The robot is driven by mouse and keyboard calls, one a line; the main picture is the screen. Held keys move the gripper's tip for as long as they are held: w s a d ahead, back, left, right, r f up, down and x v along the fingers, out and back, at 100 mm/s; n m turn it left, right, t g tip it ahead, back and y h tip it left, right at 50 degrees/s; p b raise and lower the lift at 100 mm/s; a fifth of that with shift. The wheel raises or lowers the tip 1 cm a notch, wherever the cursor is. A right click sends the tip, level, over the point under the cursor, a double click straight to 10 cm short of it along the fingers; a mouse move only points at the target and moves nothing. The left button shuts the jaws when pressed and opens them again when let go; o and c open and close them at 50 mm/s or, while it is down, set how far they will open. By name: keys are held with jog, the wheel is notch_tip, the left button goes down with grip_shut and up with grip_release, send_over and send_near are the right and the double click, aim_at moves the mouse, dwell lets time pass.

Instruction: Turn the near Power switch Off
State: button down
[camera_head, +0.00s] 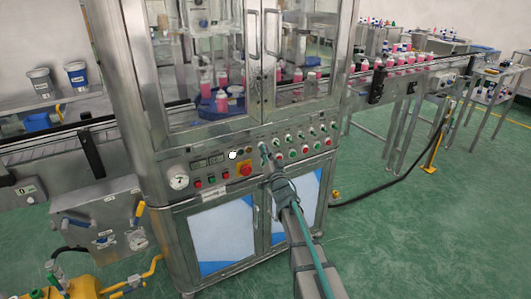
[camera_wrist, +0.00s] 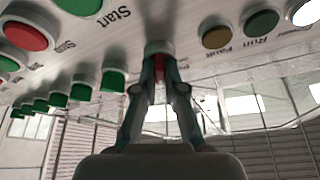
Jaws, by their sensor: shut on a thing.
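The crimping machine's control panel (camera_head: 215,166) runs across the front of the steel cabinet, below the glass doors. My gripper (camera_head: 265,153) reaches up to this panel just right of the red emergency button. In the wrist view my gripper (camera_wrist: 160,62) is shut on a small switch (camera_wrist: 158,46) with a pale round collar. A bit of red shows between the fingers. The fingers hide most of the switch, and I cannot read its label or tell its position. A lit white lamp (camera_wrist: 304,12) sits to its right in the wrist view; it also shows in the head view (camera_head: 233,155).
A green Start button (camera_wrist: 78,4) and a red button (camera_wrist: 25,33) lie left of my fingers in the wrist view. Run (camera_wrist: 262,24) and Fault (camera_wrist: 216,36) lamps lie right. The red emergency button (camera_head: 245,168) and a gauge (camera_head: 179,181) are close by.

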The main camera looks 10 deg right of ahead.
jog(key=shift+d+n+g+y+b, duration=0.1)
jog(key=shift+n+g+y+b, duration=0.35)
jog(key=shift+n+y, duration=1.55)
jog(key=shift+a+n+g+y+b, duration=0.1)
jog(key=shift+n+g+y+b, duration=0.3)
jog(key=shift+n, duration=3)
jog(key=shift+d+n+g+y+b, duration=0.15)
jog(key=shift+n+g+y, duration=0.85)
jog(key=shift+n, duration=1.7)
jog(key=shift+t+y, duration=0.25)
jog(key=shift+y, duration=0.25)
jog(key=c, duration=1.3)
grip_release()
jog(key=shift+o, duration=0.2)
